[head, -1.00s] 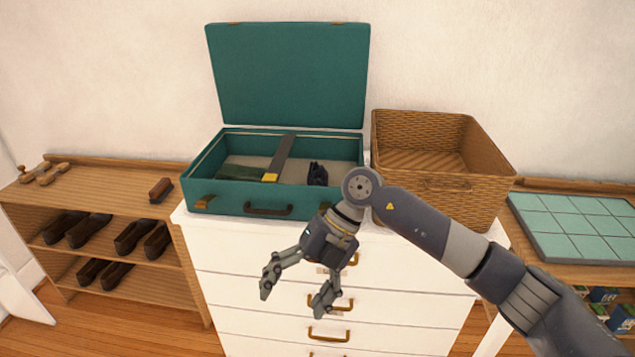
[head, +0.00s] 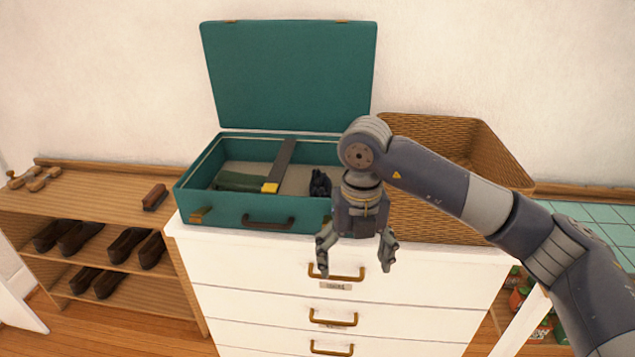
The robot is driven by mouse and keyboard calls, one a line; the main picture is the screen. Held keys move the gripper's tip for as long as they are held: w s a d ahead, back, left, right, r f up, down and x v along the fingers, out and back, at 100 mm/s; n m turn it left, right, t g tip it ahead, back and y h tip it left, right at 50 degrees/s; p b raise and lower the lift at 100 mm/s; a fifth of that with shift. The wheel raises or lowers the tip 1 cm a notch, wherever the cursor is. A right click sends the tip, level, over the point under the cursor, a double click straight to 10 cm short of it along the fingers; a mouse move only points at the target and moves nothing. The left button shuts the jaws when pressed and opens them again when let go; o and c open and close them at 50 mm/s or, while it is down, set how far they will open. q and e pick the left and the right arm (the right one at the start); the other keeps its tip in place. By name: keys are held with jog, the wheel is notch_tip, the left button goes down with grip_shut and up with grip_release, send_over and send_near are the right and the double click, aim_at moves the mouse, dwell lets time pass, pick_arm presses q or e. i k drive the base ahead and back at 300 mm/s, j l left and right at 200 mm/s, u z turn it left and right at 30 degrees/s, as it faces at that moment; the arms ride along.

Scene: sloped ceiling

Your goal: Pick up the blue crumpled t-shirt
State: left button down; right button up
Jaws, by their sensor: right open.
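I see no clearly blue crumpled t-shirt. A small dark crumpled item (head: 320,184) lies in the right part of the open green suitcase (head: 235,211); I cannot tell if it is cloth. A folded green item (head: 243,181) lies in the left part of the suitcase. My right gripper (head: 355,268) is open and empty, fingers pointing down, in front of the dresser's top drawer. It is below and to the right of the suitcase's front. My left gripper is not in view.
The suitcase and a wicker basket (head: 420,218) stand side by side on a white dresser (head: 240,265); my right arm partly covers the basket. A wooden shelf (head: 95,197) with several dark shoes and a brush (head: 154,196) is at left. A green tiled surface is at right.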

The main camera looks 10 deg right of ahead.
aim_at(320, 185)
jog(key=i, duration=1.3)
